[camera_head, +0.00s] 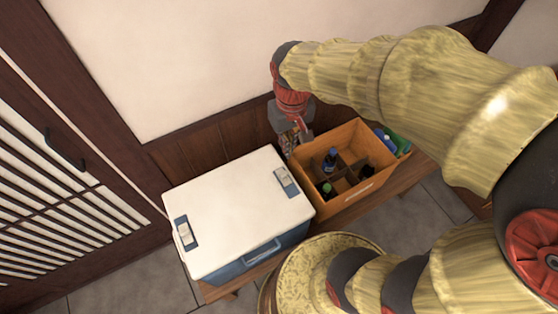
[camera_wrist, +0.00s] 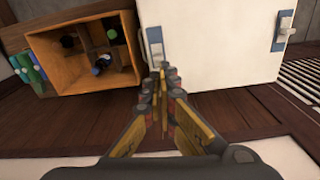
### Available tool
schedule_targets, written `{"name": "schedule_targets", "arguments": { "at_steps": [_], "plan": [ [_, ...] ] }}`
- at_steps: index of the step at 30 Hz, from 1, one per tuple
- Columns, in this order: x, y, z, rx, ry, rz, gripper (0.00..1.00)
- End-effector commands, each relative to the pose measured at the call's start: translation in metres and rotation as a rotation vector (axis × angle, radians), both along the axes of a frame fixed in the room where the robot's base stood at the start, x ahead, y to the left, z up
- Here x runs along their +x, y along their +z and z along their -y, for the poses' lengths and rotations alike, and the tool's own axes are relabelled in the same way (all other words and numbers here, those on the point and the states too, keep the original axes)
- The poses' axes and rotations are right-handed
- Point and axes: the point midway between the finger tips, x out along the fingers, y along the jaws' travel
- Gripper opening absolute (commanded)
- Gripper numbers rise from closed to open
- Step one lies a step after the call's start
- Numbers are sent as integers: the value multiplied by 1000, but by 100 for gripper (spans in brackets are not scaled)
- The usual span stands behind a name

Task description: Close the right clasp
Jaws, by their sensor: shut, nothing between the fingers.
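The cooler (camera_head: 240,210) has a white lid, which lies flat on a blue body. Its right clasp (camera_head: 287,181), a grey lever on a blue plate, is at the lid's right edge by the crate. It also shows in the wrist view (camera_wrist: 155,42), just ahead of my fingertips. The left clasp (camera_head: 185,233) is at the opposite edge, and at the upper right of the wrist view (camera_wrist: 284,28). I cannot tell how far either lever is turned. My gripper (camera_wrist: 160,72) is shut and empty, behind the cooler near the right clasp; contact is unclear.
An orange wooden crate (camera_head: 373,183) with dividers and several bottles stands close right of the cooler. Green and blue items (camera_head: 395,143) are beyond it. Both stand on a low wooden bench (camera_head: 400,180) against the panelled wall (camera_head: 190,155). The cooler's front has a handle (camera_head: 262,252).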

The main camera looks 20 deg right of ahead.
Motion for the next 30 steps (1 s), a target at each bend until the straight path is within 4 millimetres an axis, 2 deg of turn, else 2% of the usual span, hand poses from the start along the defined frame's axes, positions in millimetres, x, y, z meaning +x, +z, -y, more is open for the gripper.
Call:
{"name": "schedule_targets", "arguments": {
  "at_steps": [20,23,27,30],
  "plan": [
    [113,-131,-3,-16,69,-311,0],
    [130,-135,-2,-18,82,-310,0],
    [148,-124,-2,-20,95,-286,0],
    [148,-121,-2,-20,106,-295,0]
  ]
}}
